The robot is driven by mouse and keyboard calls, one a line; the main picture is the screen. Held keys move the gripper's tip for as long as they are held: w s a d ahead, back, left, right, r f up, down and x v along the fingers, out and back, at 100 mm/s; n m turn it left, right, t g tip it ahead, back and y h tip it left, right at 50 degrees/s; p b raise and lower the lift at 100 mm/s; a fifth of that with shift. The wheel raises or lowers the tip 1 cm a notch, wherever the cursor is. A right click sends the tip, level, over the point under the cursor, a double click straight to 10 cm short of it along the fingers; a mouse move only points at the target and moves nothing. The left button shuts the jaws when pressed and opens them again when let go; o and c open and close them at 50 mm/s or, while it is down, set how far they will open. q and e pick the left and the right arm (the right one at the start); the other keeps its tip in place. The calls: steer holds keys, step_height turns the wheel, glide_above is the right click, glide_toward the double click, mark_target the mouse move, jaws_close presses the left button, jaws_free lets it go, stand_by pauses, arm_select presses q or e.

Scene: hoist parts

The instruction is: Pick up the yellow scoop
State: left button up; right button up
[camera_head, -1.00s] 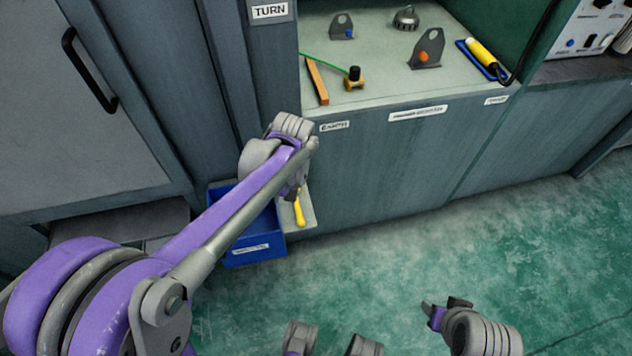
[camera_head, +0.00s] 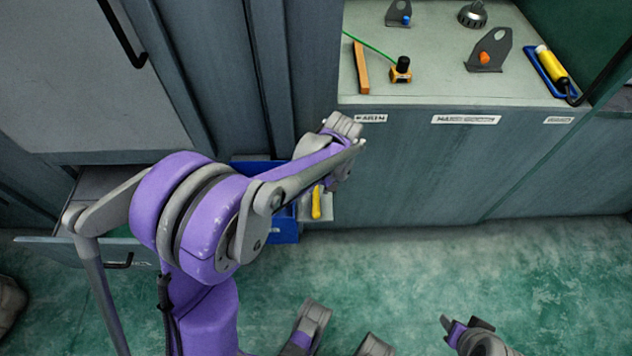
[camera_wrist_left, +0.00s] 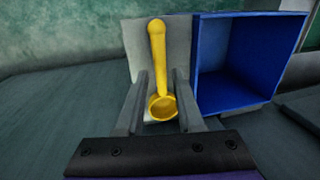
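The yellow scoop (camera_head: 316,204) lies on a small pale grey surface (camera_head: 327,214) beside the blue bin (camera_head: 285,237), low in front of the cabinet. In the left wrist view the scoop (camera_wrist_left: 157,45) has its handle pointing up the picture and its round bowl between my left fingers. My left gripper (camera_wrist_left: 161,75) is open, one finger on each side of the scoop, with visible gaps. Whether the fingers are low enough to flank it is unclear. In the head view my left wrist hides the fingers and part of the scoop. My right gripper (camera_head: 462,323) is open and empty, over the floor.
The blue bin's interior (camera_wrist_left: 235,60) is empty in the wrist view, right of the scoop. The counter above holds an orange bar (camera_head: 361,67), grey brackets (camera_head: 489,55) and a yellow cylinder on a blue frame (camera_head: 551,66). The green floor at right is clear.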

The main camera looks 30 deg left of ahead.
mark_target(316, 194)
arm_select(q)
steer(key=f, duration=0.2)
steer(key=a+f+b, duration=0.1)
steer(key=f, duration=0.1)
steer(key=shift+d, duration=0.1)
steer(key=shift+c, duration=0.4)
jaws_close()
steer(key=shift+r, duration=0.1)
